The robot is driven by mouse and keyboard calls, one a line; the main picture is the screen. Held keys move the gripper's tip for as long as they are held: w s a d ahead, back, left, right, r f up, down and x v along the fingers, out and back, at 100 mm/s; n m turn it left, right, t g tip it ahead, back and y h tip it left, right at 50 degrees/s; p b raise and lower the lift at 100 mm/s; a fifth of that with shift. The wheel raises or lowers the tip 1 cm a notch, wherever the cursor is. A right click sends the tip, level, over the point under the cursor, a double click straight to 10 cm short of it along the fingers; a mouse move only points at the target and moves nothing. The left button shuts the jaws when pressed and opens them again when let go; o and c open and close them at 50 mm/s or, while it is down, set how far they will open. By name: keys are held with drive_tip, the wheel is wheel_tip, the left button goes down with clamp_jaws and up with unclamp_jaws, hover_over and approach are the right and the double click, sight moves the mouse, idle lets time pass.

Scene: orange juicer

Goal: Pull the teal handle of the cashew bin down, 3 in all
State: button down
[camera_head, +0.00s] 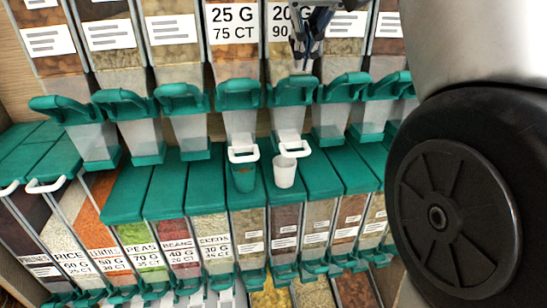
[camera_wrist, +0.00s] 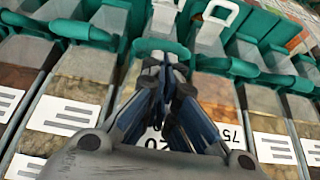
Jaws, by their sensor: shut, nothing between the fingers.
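No cashew name is readable on the upper bins. My gripper (camera_head: 303,62) is in front of the bin marked 20 G (camera_head: 281,14), just above that bin's teal handle (camera_head: 293,91). In the wrist view my gripper (camera_wrist: 165,66) is shut and empty, its fingertips close to the teal handle (camera_wrist: 150,46); I cannot tell if they touch it. A white cup (camera_head: 284,173) stands below this bin's spout. The gripper hides part of the bin's label and front.
The bin marked 25 G (camera_head: 232,22) with its own teal handle (camera_head: 238,93) is directly left. A teal cup (camera_head: 244,178) stands below it. Other handled bins flank both sides. A lower row of bins with teal lids (camera_head: 165,185) lies below.

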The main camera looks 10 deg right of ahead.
sight(303, 81)
drive_tip(key=shift+f, duration=0.2)
drive_tip(key=shift+f+b, duration=0.85)
drive_tip(key=shift+s, duration=0.15)
drive_tip(key=shift+s+f+b, duration=0.25)
drive_tip(key=shift+f+b, duration=0.45)
drive_tip(key=shift+s+f+b, duration=0.25)
drive_tip(key=shift+f+b, duration=0.4)
drive_tip(key=shift+f, duration=0.05)
drive_tip(key=shift+f+b, duration=0.75)
drive_tip(key=shift+f, duration=0.1)
drive_tip(key=r+p, duration=0.2)
drive_tip(key=w+r+p, duration=0.1)
drive_tip(key=r+p, duration=0.1)
drive_tip(key=p, duration=0.1)
drive_tip(key=r+p, duration=0.2)
drive_tip(key=p, duration=0.1)
drive_tip(key=shift+w+r, duration=0.3)
